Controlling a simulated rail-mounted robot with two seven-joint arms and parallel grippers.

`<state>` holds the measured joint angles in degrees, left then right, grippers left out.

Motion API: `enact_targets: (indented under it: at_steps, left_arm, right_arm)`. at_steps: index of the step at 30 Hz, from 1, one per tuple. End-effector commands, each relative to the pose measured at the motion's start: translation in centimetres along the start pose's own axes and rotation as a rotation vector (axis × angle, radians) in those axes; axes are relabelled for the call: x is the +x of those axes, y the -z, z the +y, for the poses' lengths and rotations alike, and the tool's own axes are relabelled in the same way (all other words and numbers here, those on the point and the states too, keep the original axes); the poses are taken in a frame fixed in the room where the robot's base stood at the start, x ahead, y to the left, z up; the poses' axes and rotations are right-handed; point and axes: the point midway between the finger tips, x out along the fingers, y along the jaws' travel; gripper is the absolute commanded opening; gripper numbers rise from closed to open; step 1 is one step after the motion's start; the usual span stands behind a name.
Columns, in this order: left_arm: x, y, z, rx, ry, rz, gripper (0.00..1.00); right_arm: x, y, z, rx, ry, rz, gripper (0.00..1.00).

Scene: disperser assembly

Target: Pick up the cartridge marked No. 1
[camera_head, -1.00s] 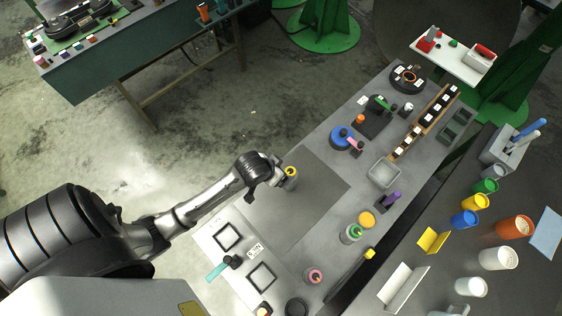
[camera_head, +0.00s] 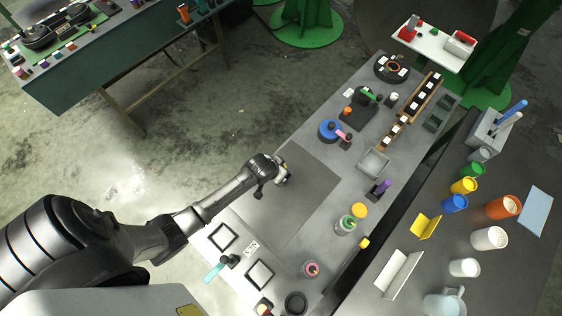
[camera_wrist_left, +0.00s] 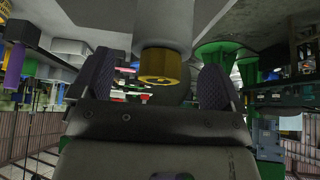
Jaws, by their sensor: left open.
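A grey cylinder with a yellow ringed end (camera_wrist_left: 160,66) shows in the left wrist view, between the two dark ribbed fingers. I cannot read a number on it. My left gripper (camera_head: 284,172) is open around or just short of this cylinder, with gaps on both sides. In the head view the gripper mostly hides the cylinder at the dark mat. Similar cylinders stand on the grey table: one with a green ring (camera_head: 345,224) and one with a pink ring (camera_head: 311,269). No number is legible on them. My right gripper is not in view.
The dark mat (camera_head: 300,200) is otherwise clear. A yellow disc (camera_head: 359,210), a purple-topped part (camera_head: 381,187) and a grey tray (camera_head: 374,163) lie to its right. Cups stand on the right-hand table.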

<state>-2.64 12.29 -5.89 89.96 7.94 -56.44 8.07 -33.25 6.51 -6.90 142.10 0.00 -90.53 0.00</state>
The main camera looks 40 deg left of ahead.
Motion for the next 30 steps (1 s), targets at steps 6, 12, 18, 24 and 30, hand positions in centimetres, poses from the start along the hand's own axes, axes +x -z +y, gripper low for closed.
enact_targets:
  at_steps: [6,12,18,24,30]
  left_arm:
    - [1.8,0.0,0.0,0.0,0.0,-0.001,0.93]
    - [2.1,-0.1,0.0,0.001,0.0,0.0,0.93]
    - [2.1,-0.1,0.0,0.001,0.0,0.0,0.86]
    - [2.1,-0.1,0.0,0.0,0.0,0.0,0.67]
    - [2.1,-0.1,0.0,0.0,0.0,-0.001,0.47]
  right_arm:
    - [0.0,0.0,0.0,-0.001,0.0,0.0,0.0]
    - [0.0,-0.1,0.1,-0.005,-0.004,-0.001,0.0]
    - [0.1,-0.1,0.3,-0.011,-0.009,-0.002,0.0]
    - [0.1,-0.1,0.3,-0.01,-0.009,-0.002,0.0]
    - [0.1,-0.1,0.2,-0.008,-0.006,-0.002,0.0]
